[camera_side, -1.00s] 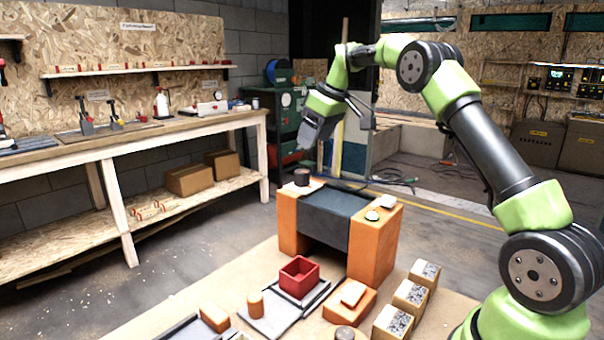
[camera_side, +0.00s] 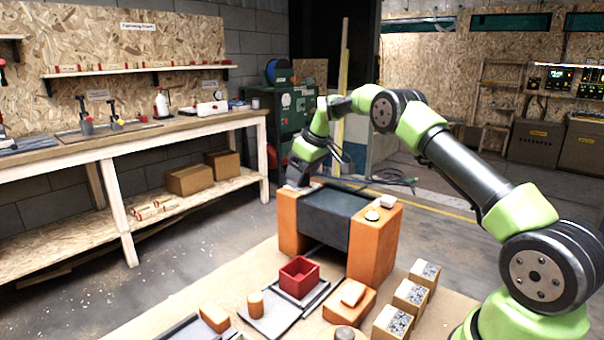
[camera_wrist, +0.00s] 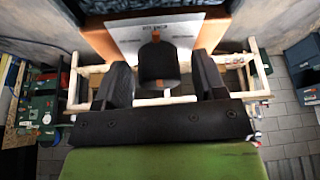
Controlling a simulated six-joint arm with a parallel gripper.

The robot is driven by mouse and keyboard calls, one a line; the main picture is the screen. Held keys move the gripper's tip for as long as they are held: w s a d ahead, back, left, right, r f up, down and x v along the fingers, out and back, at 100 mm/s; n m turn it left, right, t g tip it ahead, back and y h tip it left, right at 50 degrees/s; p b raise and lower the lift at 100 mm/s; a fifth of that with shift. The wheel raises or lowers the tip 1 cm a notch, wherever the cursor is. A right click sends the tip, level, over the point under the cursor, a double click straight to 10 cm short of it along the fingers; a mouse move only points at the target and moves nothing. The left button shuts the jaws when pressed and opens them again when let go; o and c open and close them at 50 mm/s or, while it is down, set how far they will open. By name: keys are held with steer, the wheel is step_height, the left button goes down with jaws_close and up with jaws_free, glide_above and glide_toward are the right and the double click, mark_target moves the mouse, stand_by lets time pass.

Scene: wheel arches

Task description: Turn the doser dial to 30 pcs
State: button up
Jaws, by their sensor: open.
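The doser dial (camera_wrist: 158,65) is a dark round knob with an orange mark at its top edge, seen in the wrist view on a white labelled plate (camera_wrist: 128,40). The plate's print is too blurred to read a setting. My gripper (camera_wrist: 161,72) is open, with one dark finger on each side of the dial. In the side view my gripper (camera_side: 297,182) is down at the top of the left orange block (camera_side: 290,222) and hides the dial there.
A dark panel (camera_side: 335,218) spans the left block and a right orange block (camera_side: 373,245) with small round parts on top. In front are a red box (camera_side: 299,278), orange pieces (camera_side: 353,293) and several cartons (camera_side: 410,297). A workbench (camera_side: 150,130) stands at left.

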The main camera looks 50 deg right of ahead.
steer(key=c, duration=0.9)
steer(key=shift+m, duration=0.3)
steer(key=m+h, duration=0.1)
steer(key=m, duration=0.1)
steer(key=m+h, duration=0.1)
steer(key=m, duration=0.2)
steer(key=shift+g, duration=0.3)
steer(key=m+h, duration=0.1)
steer(key=m, duration=0.2)
steer(key=m+g+h, duration=0.1)
steer(key=m, duration=0.2)
steer(key=shift+m, duration=0.4)
steer(key=o, duration=0.9)
